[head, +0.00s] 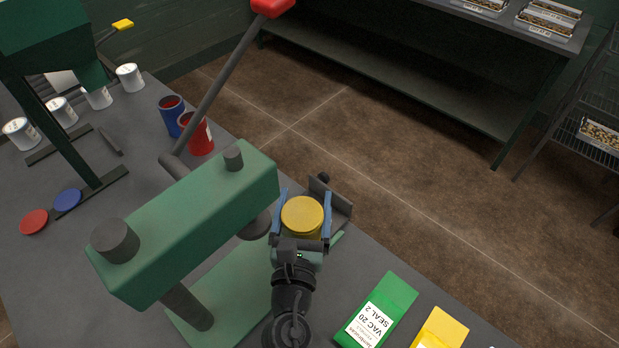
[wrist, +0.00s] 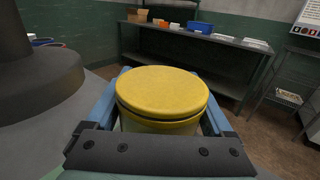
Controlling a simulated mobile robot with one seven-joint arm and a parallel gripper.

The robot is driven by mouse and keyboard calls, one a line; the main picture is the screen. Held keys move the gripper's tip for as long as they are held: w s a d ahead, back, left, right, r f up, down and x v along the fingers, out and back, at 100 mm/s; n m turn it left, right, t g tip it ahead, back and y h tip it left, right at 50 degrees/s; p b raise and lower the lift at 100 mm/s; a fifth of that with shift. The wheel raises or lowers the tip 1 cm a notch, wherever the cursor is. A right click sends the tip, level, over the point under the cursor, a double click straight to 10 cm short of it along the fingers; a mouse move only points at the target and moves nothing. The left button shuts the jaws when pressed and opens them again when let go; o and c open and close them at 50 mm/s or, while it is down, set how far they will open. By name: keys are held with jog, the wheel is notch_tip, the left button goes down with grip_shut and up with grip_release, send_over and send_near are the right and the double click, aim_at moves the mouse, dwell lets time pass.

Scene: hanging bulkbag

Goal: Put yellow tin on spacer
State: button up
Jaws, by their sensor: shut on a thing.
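The yellow tin (head: 302,215), with a round yellow lid, is between the two blue fingers of my gripper (head: 304,205), which is shut on it. In the wrist view the tin (wrist: 162,95) looks upright, with a pale body under the lid. My gripper is just right of the green press head, near the table's far edge. A grey angled plate (head: 335,198) stands close beyond the tin; I cannot tell if they touch. I cannot clearly make out the spacer in either view; the press head and my gripper hide part of the press base (head: 225,295).
The green press (head: 190,225) has a long lever with a red knob (head: 272,6). Its dark round ram (wrist: 35,75) is close on the left in the wrist view. Green (head: 378,308) and yellow (head: 440,330) packets lie at the front right. Several cans stand at the left.

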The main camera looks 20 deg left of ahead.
jog(key=w+f+b, duration=0.1)
jog(key=w, duration=0.1)
jog(key=w+a+f+b, duration=0.1)
jog(key=w, duration=0.1)
jog(key=w+a+f+b, duration=0.1)
jog(key=w+b, duration=0.1)
jog(key=w, duration=0.1)
jog(key=shift+f, duration=0.25)
jog(key=shift+f, duration=0.15)
jog(key=o, duration=1.2)
jog(key=shift+o, duration=0.2)
